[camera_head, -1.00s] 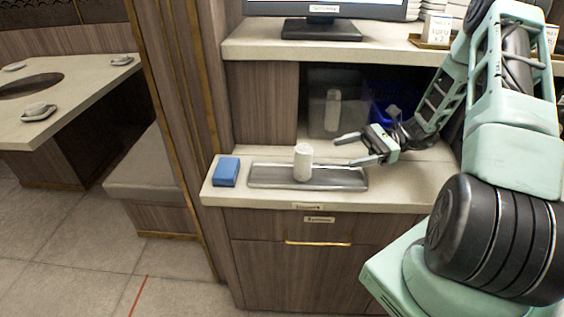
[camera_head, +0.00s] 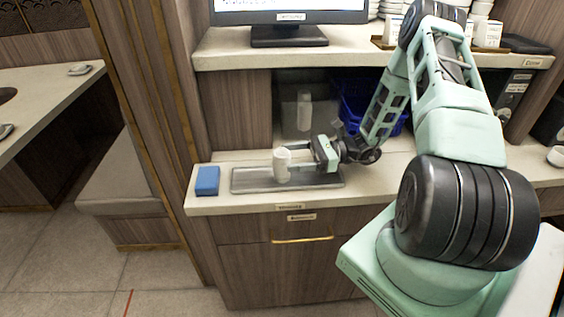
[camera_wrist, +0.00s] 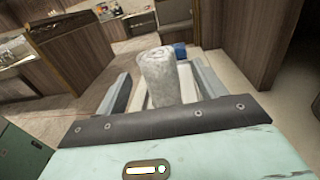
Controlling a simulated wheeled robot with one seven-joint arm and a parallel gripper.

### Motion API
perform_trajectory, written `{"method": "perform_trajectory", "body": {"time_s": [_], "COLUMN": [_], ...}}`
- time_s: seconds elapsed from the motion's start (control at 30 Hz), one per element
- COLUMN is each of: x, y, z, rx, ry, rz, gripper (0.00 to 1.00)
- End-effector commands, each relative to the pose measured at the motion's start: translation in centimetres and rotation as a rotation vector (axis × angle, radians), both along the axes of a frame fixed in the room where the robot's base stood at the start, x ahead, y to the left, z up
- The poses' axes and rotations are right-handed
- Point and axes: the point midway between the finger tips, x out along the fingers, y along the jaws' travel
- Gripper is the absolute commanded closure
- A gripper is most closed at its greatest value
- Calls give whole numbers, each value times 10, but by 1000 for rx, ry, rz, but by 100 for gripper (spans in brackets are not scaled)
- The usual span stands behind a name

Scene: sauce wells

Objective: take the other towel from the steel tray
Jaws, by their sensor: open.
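A white rolled towel (camera_head: 282,165) stands upright on the steel tray (camera_head: 245,182) on the lower counter. My gripper (camera_head: 293,160) is open at the towel, coming from the right at about its upper height. In the wrist view the towel (camera_wrist: 163,75) stands between the two spread fingers of my gripper (camera_wrist: 160,88), with gaps visible beside it. I cannot tell whether either finger touches it. No other towel shows on the tray.
A blue block (camera_head: 207,181) lies left of the tray. A dark clear-fronted bin (camera_head: 298,118) and a blue basket (camera_head: 356,105) stand behind, under the upper shelf (camera_head: 225,58). A monitor (camera_head: 288,12) stands on that shelf.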

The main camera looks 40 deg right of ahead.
Motion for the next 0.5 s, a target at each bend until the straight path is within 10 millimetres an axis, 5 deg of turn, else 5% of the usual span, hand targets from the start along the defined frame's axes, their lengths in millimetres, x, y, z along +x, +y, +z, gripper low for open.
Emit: {"method": "perform_trajectory", "body": {"time_s": [0.5], "x": [25], "y": [47], "z": [-1], "rx": [-1], "ry": [0], "rz": [0], "gripper": [30]}}
